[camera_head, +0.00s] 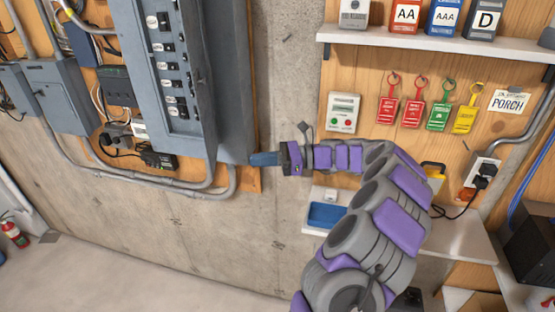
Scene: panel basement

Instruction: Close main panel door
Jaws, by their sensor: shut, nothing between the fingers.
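The main panel is a tall grey metal box (140,62) on the wall at upper left, cut off by the top edge of the picture. Its column of labelled breakers is exposed. A flat grey slab that looks like its door (231,75) stands swung out on the right side of the box. My gripper (256,159) reaches in from the right, with its shut blue fingers pointing left at the door's lower right corner. Nothing is in the fingers. I cannot tell whether the tips touch the door.
Conduits (190,187) run below the panel. Smaller grey boxes (57,95) hang at left. On the right are a white shelf (420,43) with battery boxes, coloured key tags (412,113) and a lower ledge with a blue tray (327,215). Bare concrete wall lies below the panel.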

